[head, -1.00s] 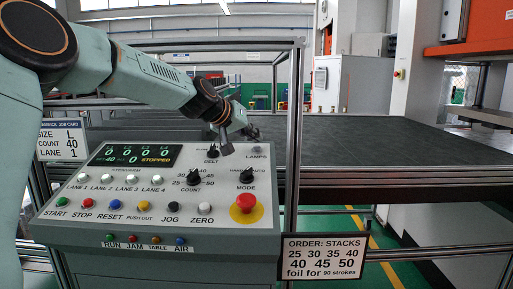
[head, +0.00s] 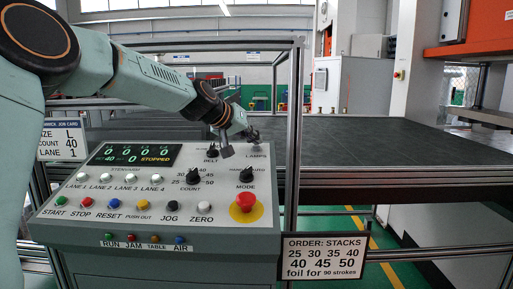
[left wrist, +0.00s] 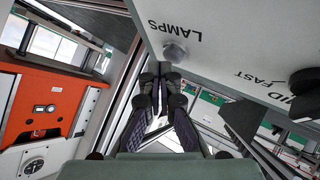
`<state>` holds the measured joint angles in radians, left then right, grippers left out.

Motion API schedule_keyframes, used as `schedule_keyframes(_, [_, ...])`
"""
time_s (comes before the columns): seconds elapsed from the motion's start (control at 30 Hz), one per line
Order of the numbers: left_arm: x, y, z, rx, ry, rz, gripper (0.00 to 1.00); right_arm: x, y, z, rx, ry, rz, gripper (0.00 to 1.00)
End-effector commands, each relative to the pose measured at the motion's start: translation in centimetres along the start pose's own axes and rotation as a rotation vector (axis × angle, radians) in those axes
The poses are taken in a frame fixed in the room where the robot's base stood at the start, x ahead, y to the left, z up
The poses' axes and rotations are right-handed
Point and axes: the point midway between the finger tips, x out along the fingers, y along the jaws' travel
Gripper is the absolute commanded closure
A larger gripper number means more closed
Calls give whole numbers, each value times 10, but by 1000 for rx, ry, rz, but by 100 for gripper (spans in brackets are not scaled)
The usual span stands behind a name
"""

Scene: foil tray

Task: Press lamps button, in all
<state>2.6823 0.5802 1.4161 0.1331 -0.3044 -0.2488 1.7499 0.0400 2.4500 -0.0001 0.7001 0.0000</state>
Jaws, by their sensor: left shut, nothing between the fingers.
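The LAMPS button (left wrist: 175,52) is a small grey round knob beside its printed label on the panel, seen in the left wrist view. In the head view my left gripper (head: 253,136) is over the panel's upper right corner, just above the LAMPS label, and hides the button there. In the wrist view my left gripper (left wrist: 160,70) is shut and empty, its fingertips close to the button. I cannot tell whether they touch it. The control panel (head: 110,224) slopes towards me. My right gripper is not in view.
The BELT selector (head: 212,152) and MODE knob (head: 246,175) are near the gripper. A red emergency stop (head: 246,202) sits lower on the panel. A metal frame post (head: 293,140) stands just right of the panel, with a dark belt table (head: 400,145) beyond it.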

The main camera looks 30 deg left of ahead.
Motion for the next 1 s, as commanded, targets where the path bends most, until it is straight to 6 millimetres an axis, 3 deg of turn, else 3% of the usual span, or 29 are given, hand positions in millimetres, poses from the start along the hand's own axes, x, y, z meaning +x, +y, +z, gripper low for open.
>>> schedule_keyframes(1.0, [7,-5,6,0,-2,0,100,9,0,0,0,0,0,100])
